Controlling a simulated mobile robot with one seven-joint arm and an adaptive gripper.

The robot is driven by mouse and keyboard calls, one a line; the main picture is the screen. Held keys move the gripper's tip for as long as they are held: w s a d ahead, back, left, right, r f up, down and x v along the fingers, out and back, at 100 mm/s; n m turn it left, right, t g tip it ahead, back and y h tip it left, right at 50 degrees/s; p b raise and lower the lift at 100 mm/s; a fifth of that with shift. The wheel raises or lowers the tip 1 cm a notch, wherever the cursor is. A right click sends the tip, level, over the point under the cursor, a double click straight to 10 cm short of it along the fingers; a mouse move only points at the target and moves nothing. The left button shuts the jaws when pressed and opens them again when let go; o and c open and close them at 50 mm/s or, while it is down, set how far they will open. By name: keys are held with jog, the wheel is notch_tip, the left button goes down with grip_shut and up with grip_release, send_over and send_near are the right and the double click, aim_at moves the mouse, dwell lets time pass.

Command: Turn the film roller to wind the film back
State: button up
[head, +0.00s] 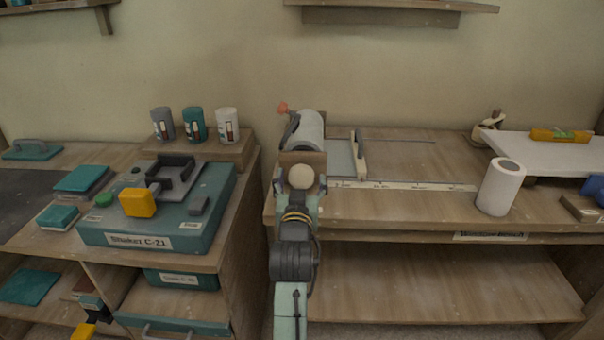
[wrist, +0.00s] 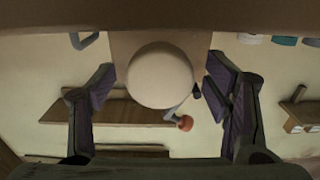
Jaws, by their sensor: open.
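A pale roll of film (head: 311,131) sits in a wooden holder at the left end of the right-hand bench. A round cream knob (head: 301,177) is on the near face of the holder's wooden end block (head: 302,158). A crank with an orange tip (head: 283,107) shows behind the roll, and its orange tip (wrist: 185,123) also shows in the wrist view. My gripper (head: 301,183) is open at the knob. In the wrist view the cream knob (wrist: 160,76) lies between the two spread fingers, with visible gaps on both sides. Whether the fingertips reach past it is unclear.
A cutting bar (head: 360,157) and a measuring strip (head: 400,185) lie right of the roll. A white paper roll (head: 500,187) stands further right. Left, a teal shaker box (head: 200,222) stands on a lower bench below three cups (head: 195,125).

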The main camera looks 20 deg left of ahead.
jog(key=shift+x, duration=0.8)
jog(key=shift+c, duration=0.3)
jog(key=c, duration=1.1)
